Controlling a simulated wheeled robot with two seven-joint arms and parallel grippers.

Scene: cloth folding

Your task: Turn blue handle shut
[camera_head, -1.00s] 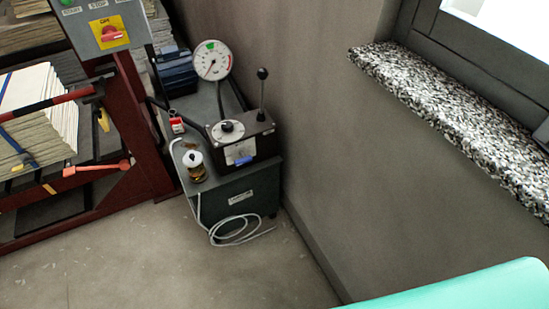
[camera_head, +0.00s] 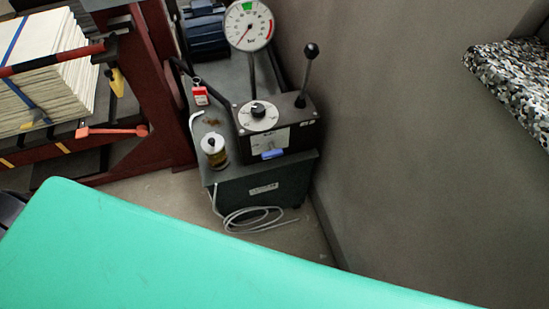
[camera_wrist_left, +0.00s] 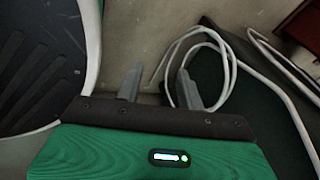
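A small blue handle (camera_head: 272,154) sits low on the front of a black control box (camera_head: 282,128). The box stands on a dark green power unit (camera_head: 263,188) against the wall. My left gripper (camera_wrist_left: 159,86) shows only in the left wrist view. Its two grey fingers are apart with nothing between them. It points toward the floor, with a looped white cable (camera_wrist_left: 228,72) around and beyond its right finger. The blue handle is not visible in the wrist view. My right gripper is in neither view.
A black-knobbed lever (camera_head: 308,75) and a round gauge (camera_head: 248,26) rise above the unit. A glass jar (camera_head: 215,152) stands on its left side. A red rack (camera_head: 160,85) is at the left.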

